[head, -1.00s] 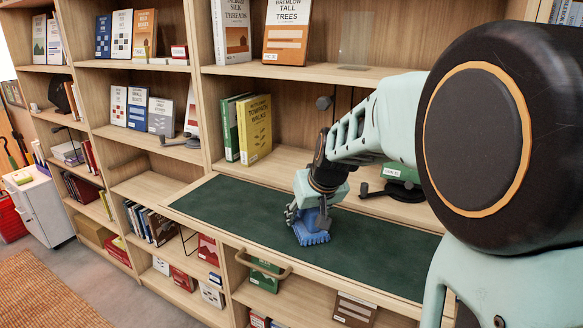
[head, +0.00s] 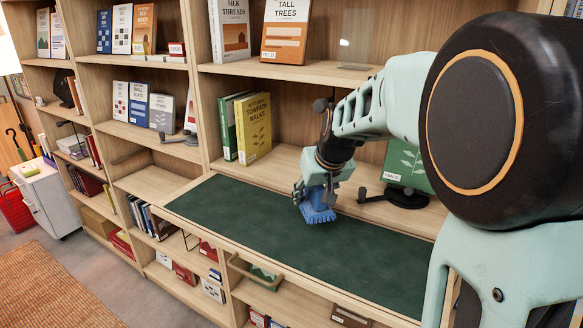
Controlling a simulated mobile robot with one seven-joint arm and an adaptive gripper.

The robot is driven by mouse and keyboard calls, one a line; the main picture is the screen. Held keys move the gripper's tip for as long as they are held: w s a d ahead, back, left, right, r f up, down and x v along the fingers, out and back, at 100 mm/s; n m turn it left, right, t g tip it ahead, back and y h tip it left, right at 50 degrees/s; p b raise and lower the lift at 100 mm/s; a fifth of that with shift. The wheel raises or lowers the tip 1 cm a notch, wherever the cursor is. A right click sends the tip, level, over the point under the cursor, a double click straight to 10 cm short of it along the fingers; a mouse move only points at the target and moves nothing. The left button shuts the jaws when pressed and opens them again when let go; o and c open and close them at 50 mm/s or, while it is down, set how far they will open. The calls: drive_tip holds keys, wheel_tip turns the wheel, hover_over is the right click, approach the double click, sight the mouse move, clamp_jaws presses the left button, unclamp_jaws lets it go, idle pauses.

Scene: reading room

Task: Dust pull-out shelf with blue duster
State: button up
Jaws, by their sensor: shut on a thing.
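The pull-out shelf (head: 250,217) is a light wood board with a dark green top, extended from the bookcase at the middle of the head view. My gripper (head: 315,192) is shut on the blue duster (head: 318,208) and points downward over the middle of the green surface, toward its back edge. The duster's bristled end faces down at the surface. I cannot tell whether it touches the surface or hangs just above it. The fingertips are partly hidden by the gripper body.
A yellow book (head: 253,128) and green books stand on the fixed shelf behind. A dark stand with a green book (head: 405,170) is right of my gripper. A wooden handle (head: 250,272) sticks out below the front edge. The green surface is otherwise clear.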

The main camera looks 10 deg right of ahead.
drive_tip(key=shift+r+p, duration=1.3)
drive_tip(key=shift+r, duration=0.85)
